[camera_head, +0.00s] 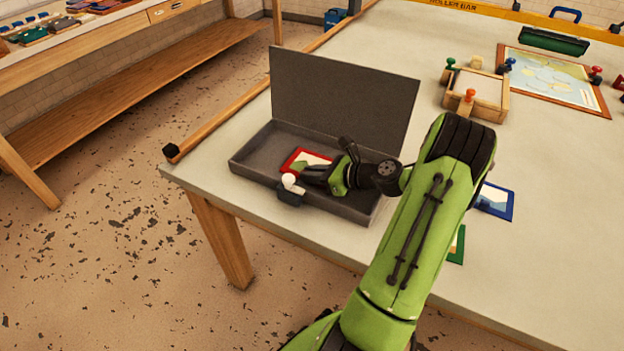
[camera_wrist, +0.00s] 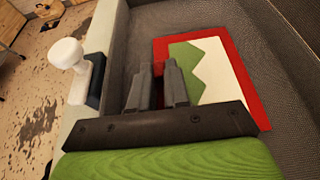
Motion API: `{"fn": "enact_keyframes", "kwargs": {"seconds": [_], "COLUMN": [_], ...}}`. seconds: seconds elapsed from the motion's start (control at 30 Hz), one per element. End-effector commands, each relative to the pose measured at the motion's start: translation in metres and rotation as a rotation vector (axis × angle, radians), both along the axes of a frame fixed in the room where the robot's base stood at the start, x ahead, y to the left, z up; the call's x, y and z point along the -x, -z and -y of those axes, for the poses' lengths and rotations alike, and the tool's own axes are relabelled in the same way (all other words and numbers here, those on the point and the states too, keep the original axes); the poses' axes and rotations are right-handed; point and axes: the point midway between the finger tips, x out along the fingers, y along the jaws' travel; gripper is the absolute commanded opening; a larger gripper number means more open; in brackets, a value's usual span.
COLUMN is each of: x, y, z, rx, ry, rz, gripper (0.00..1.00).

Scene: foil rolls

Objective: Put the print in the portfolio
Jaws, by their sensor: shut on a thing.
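The portfolio (camera_head: 235,161) is a dark grey, shallow case on the table's near left corner, its lid (camera_head: 340,97) standing open at the back. The red-bordered print (camera_head: 297,157) shows a green and cream picture and is within the portfolio's walls. It also shows in the wrist view (camera_wrist: 226,70), over the grey interior. My gripper (camera_wrist: 160,88) is shut on the print's edge. In the head view my wrist hides part of the print. I cannot tell whether the print touches the portfolio's floor.
A white knob on a dark base (camera_head: 290,183) is at the portfolio's front wall. Blue-bordered (camera_head: 497,200) and green-bordered (camera_head: 458,246) prints lie right of my arm. A wooden frame with colored knobs (camera_head: 478,95) and a framed map (camera_head: 555,78) are farther back.

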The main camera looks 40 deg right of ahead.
Motion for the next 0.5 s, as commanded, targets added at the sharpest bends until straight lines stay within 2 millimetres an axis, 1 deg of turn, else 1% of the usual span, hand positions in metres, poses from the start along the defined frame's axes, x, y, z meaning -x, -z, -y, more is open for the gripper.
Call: {"fn": "enact_keyframes", "kwargs": {"seconds": [0.03, 0.2, 0.3, 0.33, 0.4, 0.5], "x": [-0.0003, -0.0003, -0.0002, -0.0002, -0.0002, -0.0002], "y": [0.0037, 0.0007, 0.0031, 0.0035, 0.0032, 0.0031], "z": [-0.0002, 0.0, 0.0, 0.0, 0.0001, 0.0001], "rx": [0.001, 0.002, 0.001, 0.001, 0.003, 0.002], "ry": [0.0, 0.0, -0.001, -0.001, 0.0, 0.0], "rz": [0.001, 0.002, 0.002, 0.002, 0.001, 0.001], "gripper": [0.0, 0.0, 0.0, 0.17, 0.28, 0.41]}}
